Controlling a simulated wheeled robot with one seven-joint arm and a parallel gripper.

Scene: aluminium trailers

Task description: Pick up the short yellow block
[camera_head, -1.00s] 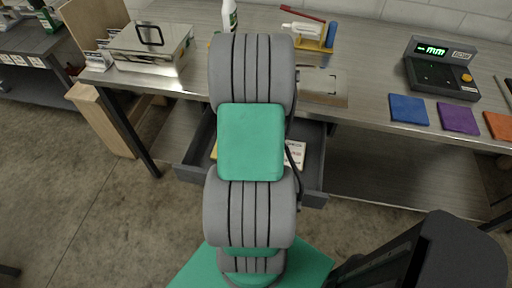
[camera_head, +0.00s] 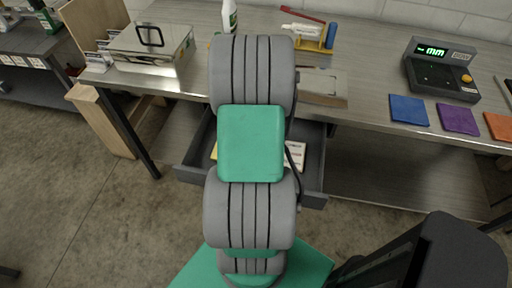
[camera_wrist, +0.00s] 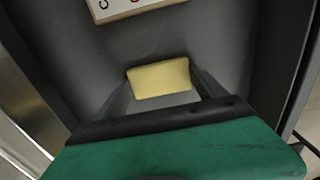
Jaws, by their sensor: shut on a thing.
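In the wrist view the short yellow block (camera_wrist: 160,78) sits between the two fingers of my gripper (camera_wrist: 160,88), over the grey floor of an open drawer (camera_wrist: 215,40). The fingers are shut on the block. I cannot tell whether the block still touches the drawer floor. In the head view my arm hides the gripper and most of the drawer. A small yellow patch (camera_head: 214,150) shows in the drawer left of my arm; I cannot tell what it belongs to.
A white printed card or box (camera_wrist: 125,8) lies in the drawer beyond the block. The drawer's side wall (camera_wrist: 290,70) is close on the right. The bench (camera_head: 370,75) above carries a metal box (camera_head: 150,48), a display device (camera_head: 441,70) and coloured squares (camera_head: 408,110).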

